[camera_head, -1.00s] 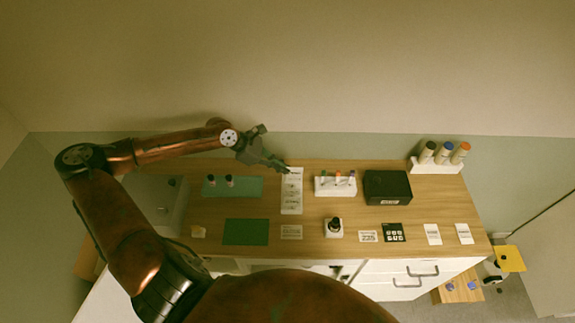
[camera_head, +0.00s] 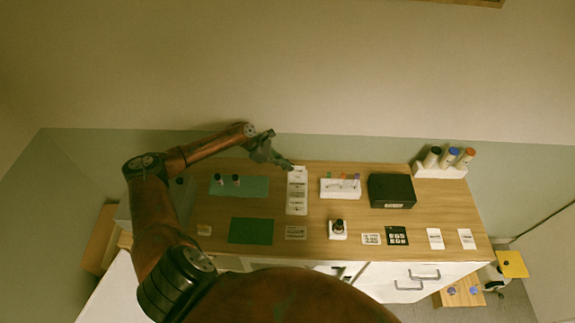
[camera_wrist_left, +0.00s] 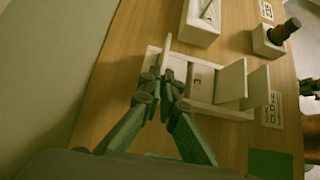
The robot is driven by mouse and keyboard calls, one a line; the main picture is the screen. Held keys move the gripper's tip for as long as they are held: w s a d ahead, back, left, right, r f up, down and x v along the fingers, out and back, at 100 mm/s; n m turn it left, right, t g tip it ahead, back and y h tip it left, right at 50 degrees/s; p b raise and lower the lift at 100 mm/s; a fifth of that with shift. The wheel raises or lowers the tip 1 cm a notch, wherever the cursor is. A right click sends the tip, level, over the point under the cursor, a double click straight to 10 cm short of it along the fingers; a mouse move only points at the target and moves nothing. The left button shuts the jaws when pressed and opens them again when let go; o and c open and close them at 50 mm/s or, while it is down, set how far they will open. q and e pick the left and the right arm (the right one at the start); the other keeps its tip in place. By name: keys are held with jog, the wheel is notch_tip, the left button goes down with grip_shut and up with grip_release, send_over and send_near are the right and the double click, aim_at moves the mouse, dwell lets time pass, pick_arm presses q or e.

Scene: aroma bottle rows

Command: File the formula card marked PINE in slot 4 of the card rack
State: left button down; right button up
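The card rack (camera_head: 297,207) is a long pale strip on the wooden counter. It also shows in the left wrist view (camera_wrist_left: 200,82), with pale upright cards (camera_wrist_left: 231,80) standing towards its near end. My left gripper (camera_head: 289,167) is at the rack's far end. In the left wrist view its fingertips (camera_wrist_left: 163,86) are close together on a thin pale card (camera_wrist_left: 165,54), seen nearly edge-on at the rack. The fingers hide its lower part, so I cannot tell if it sits in a slot. No PINE marking is readable. My right gripper is not in view.
A white bottle holder (camera_head: 341,191) and a black box (camera_head: 391,190) stand right of the rack. A green mat (camera_head: 250,231) and a flat card (camera_head: 296,232) lie nearer the front. A small stand with a dark bottle (camera_head: 338,227) is close by.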

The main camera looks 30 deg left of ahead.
pick_arm(q)
jog(key=c, duration=2.6)
grip_release()
jog(key=shift+f, duration=0.1)
jog(key=o, duration=0.4)
jog(key=shift+o, duration=0.2)
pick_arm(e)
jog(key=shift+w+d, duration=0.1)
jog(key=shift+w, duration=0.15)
pick_arm(q)
jog(key=b+v, duration=0.2)
jog(key=v, duration=1)
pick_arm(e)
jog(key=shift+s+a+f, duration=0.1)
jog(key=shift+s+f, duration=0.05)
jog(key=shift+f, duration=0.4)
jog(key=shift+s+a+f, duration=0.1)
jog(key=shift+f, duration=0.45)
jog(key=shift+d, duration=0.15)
